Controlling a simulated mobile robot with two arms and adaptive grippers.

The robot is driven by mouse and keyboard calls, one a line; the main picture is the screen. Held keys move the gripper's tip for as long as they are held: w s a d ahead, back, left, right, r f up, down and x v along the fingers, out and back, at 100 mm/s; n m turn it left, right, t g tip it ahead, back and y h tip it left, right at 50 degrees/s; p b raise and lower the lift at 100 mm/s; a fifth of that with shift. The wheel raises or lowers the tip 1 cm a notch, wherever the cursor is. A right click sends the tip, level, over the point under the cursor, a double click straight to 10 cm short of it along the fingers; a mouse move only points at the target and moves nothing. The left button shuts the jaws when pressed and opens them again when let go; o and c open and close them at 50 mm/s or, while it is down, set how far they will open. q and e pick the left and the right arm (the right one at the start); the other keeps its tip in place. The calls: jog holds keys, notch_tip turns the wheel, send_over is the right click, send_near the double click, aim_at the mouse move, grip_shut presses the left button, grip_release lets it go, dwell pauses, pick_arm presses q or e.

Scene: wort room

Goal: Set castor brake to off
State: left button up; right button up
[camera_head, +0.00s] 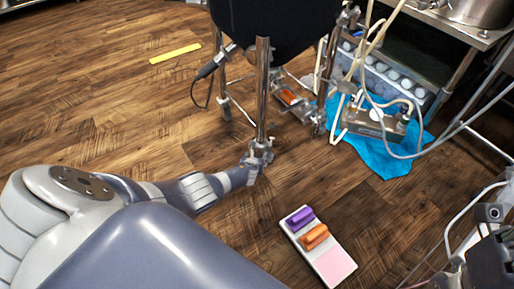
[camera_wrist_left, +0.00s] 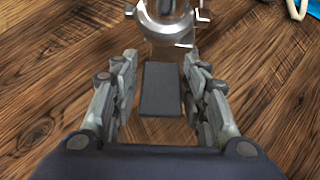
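A black round vessel (camera_head: 268,22) stands on metal legs. The front leg (camera_head: 263,90) ends in a metal castor (camera_head: 260,150) on the wood floor. My left gripper (camera_head: 250,168) is low at this castor. The castor's metal body (camera_wrist_left: 172,22) shows at the top of the left wrist view. A dark flat pad (camera_wrist_left: 162,88), seemingly the brake pedal, reaches from it towards my palm. My left gripper (camera_wrist_left: 160,62) is open, with one finger on each side of the pad and gaps showing. I cannot tell whether the pedal is up or down. My right gripper is not seen.
A white tray (camera_head: 336,268) with a purple and an orange block lies on the floor at the right front. A blue cloth (camera_head: 385,157) bears a pump (camera_head: 372,122) with hoses. A yellow strip (camera_head: 175,53) lies at the back left. Floor around the castor is mostly clear.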

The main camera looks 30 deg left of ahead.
pick_arm(q)
jog(key=shift+s, duration=0.1)
dwell(0.4)
jog(key=shift+s+d+r, duration=0.15)
jog(key=shift+s+r, duration=0.2)
jog(key=shift+s, duration=0.1)
jog(key=s+d, duration=0.4)
jog(key=s, duration=0.7)
jog(key=shift+d, duration=0.3)
jog(key=shift+w, duration=0.1)
